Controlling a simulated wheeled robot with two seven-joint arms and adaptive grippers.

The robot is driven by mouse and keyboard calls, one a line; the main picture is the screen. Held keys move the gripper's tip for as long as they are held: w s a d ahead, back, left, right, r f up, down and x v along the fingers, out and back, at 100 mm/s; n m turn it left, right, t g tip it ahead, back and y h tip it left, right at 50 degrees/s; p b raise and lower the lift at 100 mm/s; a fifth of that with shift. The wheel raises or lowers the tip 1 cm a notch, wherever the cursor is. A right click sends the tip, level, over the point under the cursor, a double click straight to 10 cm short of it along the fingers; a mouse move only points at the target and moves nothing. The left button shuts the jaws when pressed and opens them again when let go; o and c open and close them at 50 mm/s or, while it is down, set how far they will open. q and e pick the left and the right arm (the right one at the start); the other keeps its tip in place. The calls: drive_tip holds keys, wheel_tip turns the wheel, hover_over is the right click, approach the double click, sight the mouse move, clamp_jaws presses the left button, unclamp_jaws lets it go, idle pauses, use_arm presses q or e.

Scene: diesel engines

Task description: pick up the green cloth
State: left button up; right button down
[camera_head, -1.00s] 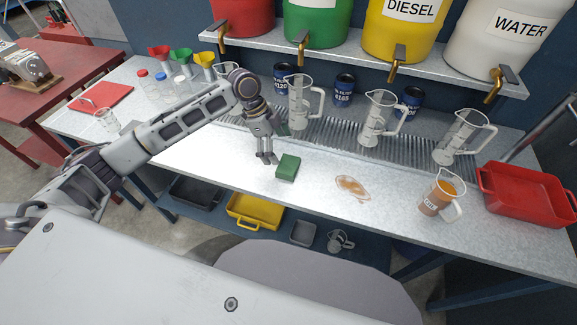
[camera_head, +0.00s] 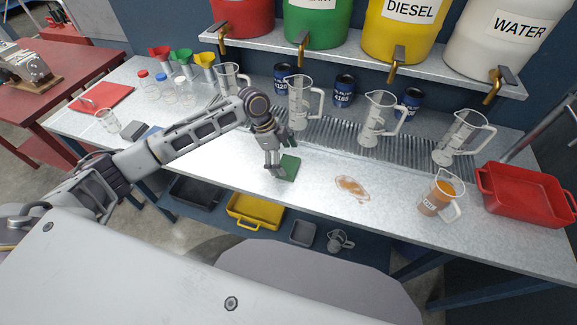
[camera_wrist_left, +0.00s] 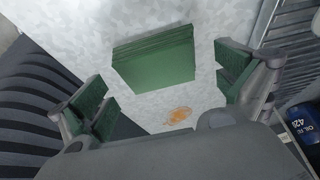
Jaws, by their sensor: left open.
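The green cloth (camera_head: 289,168) is a small folded stack lying on the metal bench near its front edge. My left gripper (camera_head: 281,160) is just above and beside the cloth in the head view and covers part of it. In the left wrist view the cloth (camera_wrist_left: 154,58) lies ahead, between the lines of the two spread fingers (camera_wrist_left: 165,90). The fingers have green pads and are apart and empty, with no visible contact with the cloth. My right gripper is in neither view.
An orange spill (camera_head: 352,187) lies right of the cloth. A jug of orange liquid (camera_head: 437,194) and a red tray (camera_head: 528,192) stand farther right. Clear jugs (camera_head: 299,103) stand on the grate behind. The bench (camera_head: 225,160) left of the cloth is clear.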

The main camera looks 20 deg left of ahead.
use_arm(q)
drive_tip(key=shift+x, duration=0.85)
drive_tip(key=shift+f, duration=0.25)
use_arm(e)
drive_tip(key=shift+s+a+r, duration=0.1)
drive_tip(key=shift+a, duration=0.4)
use_arm(q)
drive_tip(key=shift+c, duration=0.3)
drive_tip(key=c, duration=0.8)
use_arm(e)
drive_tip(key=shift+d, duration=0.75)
use_arm(q)
drive_tip(key=shift+r, duration=0.1)
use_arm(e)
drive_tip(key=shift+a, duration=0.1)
